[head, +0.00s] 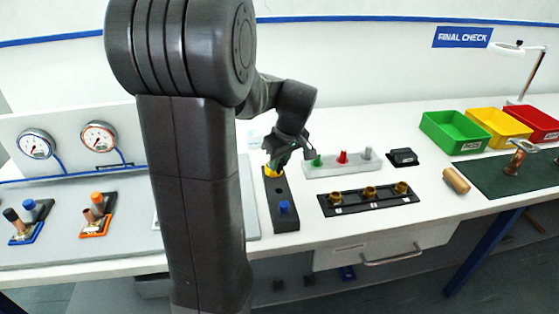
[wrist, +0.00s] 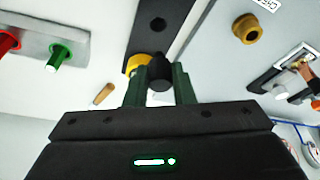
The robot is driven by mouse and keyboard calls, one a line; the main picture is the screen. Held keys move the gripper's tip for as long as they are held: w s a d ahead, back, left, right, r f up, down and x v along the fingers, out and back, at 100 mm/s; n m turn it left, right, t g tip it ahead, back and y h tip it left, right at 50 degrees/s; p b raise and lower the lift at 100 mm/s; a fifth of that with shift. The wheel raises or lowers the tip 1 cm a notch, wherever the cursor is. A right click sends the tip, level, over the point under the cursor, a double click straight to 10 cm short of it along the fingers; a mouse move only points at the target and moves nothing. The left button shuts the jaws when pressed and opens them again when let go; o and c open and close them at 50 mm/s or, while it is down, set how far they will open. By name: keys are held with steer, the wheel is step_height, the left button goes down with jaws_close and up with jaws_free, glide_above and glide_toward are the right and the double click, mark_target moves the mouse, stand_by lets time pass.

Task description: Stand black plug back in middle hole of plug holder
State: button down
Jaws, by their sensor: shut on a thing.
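The plug holder (head: 279,193) is a long black block on the white table. A blue plug (head: 284,206) stands near its front end and a yellow plug (head: 270,171) at its far end. The wrist view shows an empty hole (wrist: 158,24) in the holder (wrist: 172,14). My gripper (wrist: 159,85) is shut on the black plug (wrist: 160,70), which sits between its dark green fingers. In that view the black plug overlaps the yellow plug (wrist: 136,63). In the head view my gripper (head: 282,160) is by the yellow plug, and I cannot make out the black plug there.
A pale rack (head: 343,170) with green, red and grey plugs stands close on the right. A black strip with brass fittings (head: 327,203) lies in front of it. A small black block (head: 403,157) and a tan cylinder (head: 456,180) lie farther right.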

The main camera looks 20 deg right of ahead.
steer(key=shift+f+b, duration=2)
steer(key=shift+f, duration=0.75)
steer(key=shift+f+b, duration=1.3)
steer(key=shift+f, duration=0.15)
steer(key=c, duration=1.1)
jaws_free()
steer(key=shift+c, duration=0.2)
steer(key=shift+r, duration=0.1)
steer(key=v, duration=1.3)
steer(key=shift+r, duration=0.35)
steer(key=shift+s, duration=0.1)
